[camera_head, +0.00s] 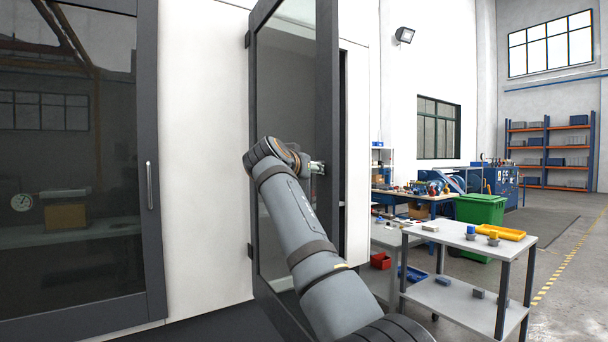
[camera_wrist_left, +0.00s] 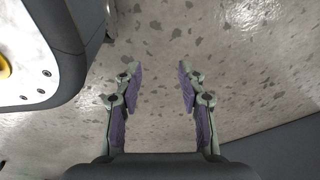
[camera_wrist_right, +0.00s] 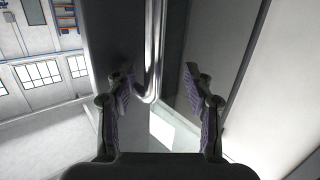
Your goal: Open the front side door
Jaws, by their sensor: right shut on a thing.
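The door (camera_head: 328,60) has a dark frame and a glass pane. In the head view it stands swung out from the white wall, with hinges on its left edge. My right arm reaches up to it, and my right gripper (camera_head: 317,168) is at its free edge, mostly hidden behind my wrist. My left gripper (camera_wrist_left: 160,75) is open and empty above speckled floor. It is outside the head view.
A second dark glass door (camera_head: 75,200) with a vertical handle is shut at the left. A grey cart (camera_head: 465,240) with a yellow tray stands at the right, near a green bin (camera_head: 480,210) and a workbench (camera_head: 440,200). Floor at the far right is clear.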

